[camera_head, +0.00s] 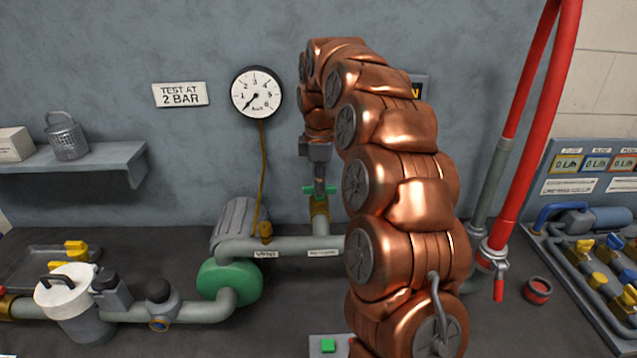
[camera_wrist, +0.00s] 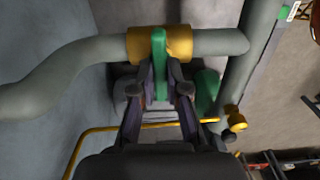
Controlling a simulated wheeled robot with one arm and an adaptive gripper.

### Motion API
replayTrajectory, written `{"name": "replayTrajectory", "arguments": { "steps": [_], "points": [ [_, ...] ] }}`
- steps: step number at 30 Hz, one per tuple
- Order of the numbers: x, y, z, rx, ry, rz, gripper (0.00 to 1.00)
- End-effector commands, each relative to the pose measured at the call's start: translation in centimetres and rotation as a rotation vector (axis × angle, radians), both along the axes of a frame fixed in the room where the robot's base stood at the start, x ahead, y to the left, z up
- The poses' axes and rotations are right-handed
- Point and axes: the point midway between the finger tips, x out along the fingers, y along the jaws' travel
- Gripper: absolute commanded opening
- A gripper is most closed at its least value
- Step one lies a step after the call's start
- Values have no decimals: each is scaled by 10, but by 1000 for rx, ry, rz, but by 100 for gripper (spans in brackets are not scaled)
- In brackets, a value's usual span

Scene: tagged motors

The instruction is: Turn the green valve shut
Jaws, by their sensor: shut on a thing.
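The green valve handle (camera_head: 307,190) is a short bar on top of a brass valve body (camera_head: 320,210), at the back of the grey pipe behind the bench's middle. In the wrist view the green handle (camera_wrist: 159,50) stands upright in the picture, crosswise to the pipe through the brass body (camera_wrist: 180,44). My gripper (camera_head: 320,186) points down from above with the handle between its fingers. In the wrist view my gripper (camera_wrist: 159,88) is shut on the handle, a dark finger on each side. My arm hides part of the pipe to the right.
A round gauge (camera_head: 257,92) hangs on the wall, its needle pointing lower left. A green pump (camera_head: 228,281) and a grey pipe (camera_head: 290,245) lie left of my arm. A red pipe (camera_head: 525,150) rises at right, with a red-handled valve (camera_head: 498,290) low on it.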

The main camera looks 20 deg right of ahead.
Motion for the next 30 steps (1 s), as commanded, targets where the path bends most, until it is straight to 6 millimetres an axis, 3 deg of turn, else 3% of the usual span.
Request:
{"name": "replayTrajectory", "arguments": {
  "steps": [17,18,24,30],
  "points": [
    [1,-1,1,-3,-5,33,0],
    [1,-1,1,-3,-5,33,16],
    [1,-1,1,-3,-3,32,37],
    [0,0,0,-2,-1,32,39]
  ]
}}
